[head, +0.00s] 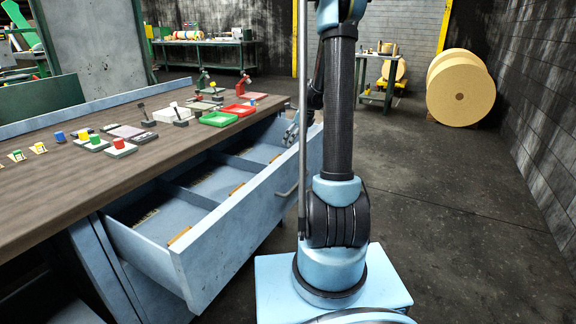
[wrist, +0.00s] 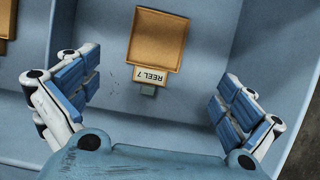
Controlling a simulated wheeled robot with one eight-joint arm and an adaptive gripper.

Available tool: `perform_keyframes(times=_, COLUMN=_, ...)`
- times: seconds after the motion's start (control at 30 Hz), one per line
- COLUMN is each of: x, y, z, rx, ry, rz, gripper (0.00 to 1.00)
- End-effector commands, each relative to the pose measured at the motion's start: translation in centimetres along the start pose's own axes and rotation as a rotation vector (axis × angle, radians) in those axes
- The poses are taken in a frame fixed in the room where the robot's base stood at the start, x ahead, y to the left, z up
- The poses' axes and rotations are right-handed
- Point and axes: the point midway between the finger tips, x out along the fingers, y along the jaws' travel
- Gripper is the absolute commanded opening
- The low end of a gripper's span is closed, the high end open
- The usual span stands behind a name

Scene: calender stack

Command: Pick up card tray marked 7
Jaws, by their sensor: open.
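The card tray marked 7 (wrist: 155,40) is a shallow tan tray in the wrist view, at top centre. Its pale label (wrist: 153,75) reads "REEL 7" upside down, with a small grey tab (wrist: 148,90) below it. It lies on the blue-grey drawer floor. My gripper (wrist: 157,92) is open and empty, one finger on each side, short of the tray's body and apart from it. In the head view my gripper (head: 292,131) is over the far end of the open drawer, partly hidden by my arm. Which tan edge there is tray 7 is unclear.
The open drawer (head: 235,235) has dividers; tan pieces show in its compartments. A drawer wall (wrist: 232,45) rises right of the tray. Another tan tray (wrist: 5,22) shows at left. The bench top (head: 110,180) above holds blocks, a green tray (head: 219,119) and a red tray (head: 238,110).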

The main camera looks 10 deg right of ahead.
Motion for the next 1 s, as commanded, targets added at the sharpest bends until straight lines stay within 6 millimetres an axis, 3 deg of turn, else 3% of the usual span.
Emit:
perform_keyframes(times=0.3, x=4.5, y=0.0, z=-0.1, rx=0.000, ry=0.000, rz=0.000, gripper=1.00)
perform_keyframes(times=0.67, x=6.2, y=0.1, z=-0.1, rx=0.000, ry=0.000, rz=0.000, gripper=1.00)
perform_keyframes(times=1.0, x=10.2, y=0.5, z=-0.1, rx=0.000, ry=0.000, rz=0.000, gripper=1.00)
